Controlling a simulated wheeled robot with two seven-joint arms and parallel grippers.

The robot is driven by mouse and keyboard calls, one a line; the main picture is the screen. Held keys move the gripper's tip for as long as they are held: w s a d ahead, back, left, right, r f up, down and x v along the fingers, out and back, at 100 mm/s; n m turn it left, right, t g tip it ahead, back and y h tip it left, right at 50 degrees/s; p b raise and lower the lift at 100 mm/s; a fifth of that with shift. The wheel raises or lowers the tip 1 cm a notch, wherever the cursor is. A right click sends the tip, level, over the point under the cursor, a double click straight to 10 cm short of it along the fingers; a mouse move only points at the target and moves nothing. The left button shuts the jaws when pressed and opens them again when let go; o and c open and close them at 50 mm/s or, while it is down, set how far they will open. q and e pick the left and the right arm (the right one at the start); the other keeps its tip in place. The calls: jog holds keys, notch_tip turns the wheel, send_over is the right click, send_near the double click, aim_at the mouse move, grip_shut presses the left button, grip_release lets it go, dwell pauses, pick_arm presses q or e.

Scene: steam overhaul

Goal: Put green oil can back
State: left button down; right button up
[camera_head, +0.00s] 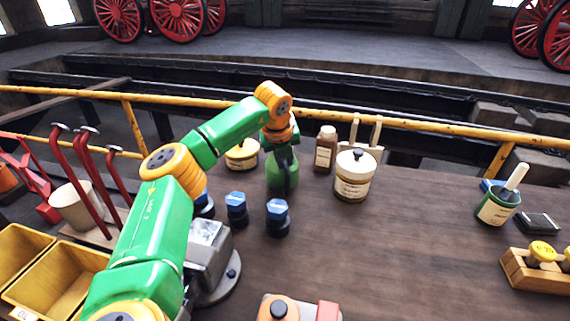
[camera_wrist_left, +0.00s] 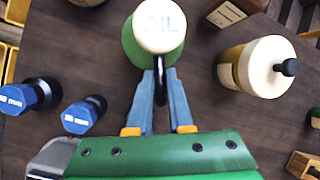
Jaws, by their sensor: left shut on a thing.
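The green oil can (camera_head: 280,176) is at the back middle of the workbench, beneath my left wrist. In the left wrist view its cream top marked OIL (camera_wrist_left: 160,25) and green body show at the top centre. My right gripper is not in view.
A cream lidded jar (camera_head: 355,178) and a brown bottle (camera_head: 325,149) stand right of the can. Blue-topped pieces (camera_head: 277,217) stand in front. The bench (camera_head: 400,245) is clear at centre right.

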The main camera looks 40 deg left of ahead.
pick_arm(q)
notch_tip(320, 180, down, 2)
jog(key=shift+d+f+p, duration=0.15)
jog(key=shift+p, duration=0.15)
jog(key=shift+f, duration=0.2)
jog(key=c, duration=0.8)
grip_release()
jog(key=shift+r, duration=0.1)
jog(key=shift+s+d, duration=0.1)
jog(key=shift+r, duration=0.1)
jog(key=shift+r, duration=0.35)
jog(key=b+v, duration=0.1)
jog(key=v, duration=1)
jog(key=shift+s+d+b, duration=0.15)
jog(key=shift+b, duration=0.2)
